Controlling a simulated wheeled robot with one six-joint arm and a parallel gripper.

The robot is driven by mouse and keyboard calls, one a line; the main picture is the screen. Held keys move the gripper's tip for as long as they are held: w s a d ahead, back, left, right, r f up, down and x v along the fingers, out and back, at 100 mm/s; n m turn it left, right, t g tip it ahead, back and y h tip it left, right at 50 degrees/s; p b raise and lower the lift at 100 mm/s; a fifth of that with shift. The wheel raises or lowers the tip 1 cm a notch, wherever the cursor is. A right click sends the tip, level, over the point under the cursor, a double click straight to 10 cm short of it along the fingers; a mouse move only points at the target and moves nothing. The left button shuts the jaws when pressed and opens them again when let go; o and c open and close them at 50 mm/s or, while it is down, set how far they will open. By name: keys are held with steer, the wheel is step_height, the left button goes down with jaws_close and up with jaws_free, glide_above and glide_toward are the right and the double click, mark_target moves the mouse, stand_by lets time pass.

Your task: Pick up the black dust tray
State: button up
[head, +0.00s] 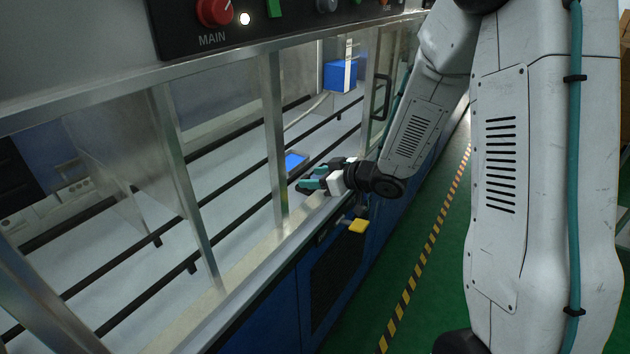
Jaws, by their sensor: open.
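I cannot make out a black dust tray for certain in the head view. A dark, finely ribbed panel (337,272) is set in the blue front of the machine below the ledge; I cannot tell whether it is part of a tray. My gripper (311,177) is at the machine's open side, just above the ledge, with its teal fingers pointing left into the bay. It is open, and I see nothing between the fingers. The wrist hides part of the ledge behind it.
A small blue flat piece (295,161) lies just beyond the fingers. A yellow piece (358,227) sticks out below my wrist. Metal posts (273,135) and clear panels line the bay. A blue box (340,76) stands farther back. Green floor with a striped line (427,250) is open at right.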

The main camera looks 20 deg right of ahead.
mark_target(308, 178)
steer(key=x, duration=0.4)
steer(key=shift+w+d+f, duration=0.2)
steer(key=shift+w+f, duration=0.05)
steer(key=shift+f, duration=0.2)
steer(key=shift+c, duration=0.3)
steer(key=c, duration=1)
steer(key=shift+r, duration=0.15)
